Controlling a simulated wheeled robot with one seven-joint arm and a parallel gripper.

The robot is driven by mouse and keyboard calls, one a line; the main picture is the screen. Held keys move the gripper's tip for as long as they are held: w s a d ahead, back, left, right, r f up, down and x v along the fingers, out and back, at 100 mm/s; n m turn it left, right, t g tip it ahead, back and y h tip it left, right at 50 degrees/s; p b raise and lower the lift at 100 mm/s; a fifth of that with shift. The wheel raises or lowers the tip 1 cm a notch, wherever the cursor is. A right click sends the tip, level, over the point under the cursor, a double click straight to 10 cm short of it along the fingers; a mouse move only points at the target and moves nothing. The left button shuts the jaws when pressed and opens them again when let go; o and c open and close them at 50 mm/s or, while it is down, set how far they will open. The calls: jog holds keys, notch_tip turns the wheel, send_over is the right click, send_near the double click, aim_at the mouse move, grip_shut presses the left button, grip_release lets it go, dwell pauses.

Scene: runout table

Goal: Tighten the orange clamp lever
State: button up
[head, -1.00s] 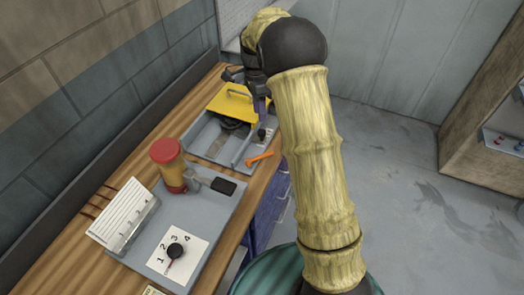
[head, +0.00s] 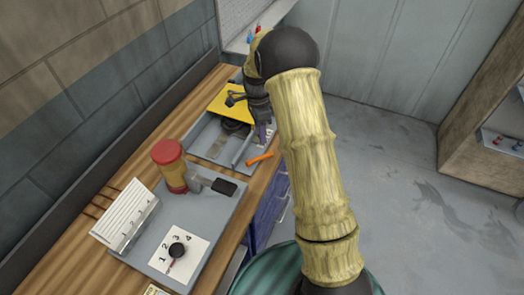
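The orange clamp lever (head: 260,158) lies at the front right edge of the far grey tray (head: 205,151), angled slightly up to the right. My gripper (head: 263,138) hangs from the dark wrist just behind the lever, with purplish fingers pointing down. It appears apart from the lever, though the exact gap is hard to judge. The fingers overlap in this view, so their opening is unclear. They cover the small white card and dark knob behind the lever.
A yellow panel (head: 228,100) covers the far tray's back part. Open floor lies right.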

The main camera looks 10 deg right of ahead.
aim_at(260, 159)
jog(key=f, duration=0.3)
jog(key=s+f+p, duration=0.1)
jog(key=f, duration=0.2)
jog(key=s+f+p, duration=0.1)
jog(key=f, duration=0.2)
jog(key=shift+f, duration=0.15)
jog(key=shift+c, duration=0.3)
grip_shut()
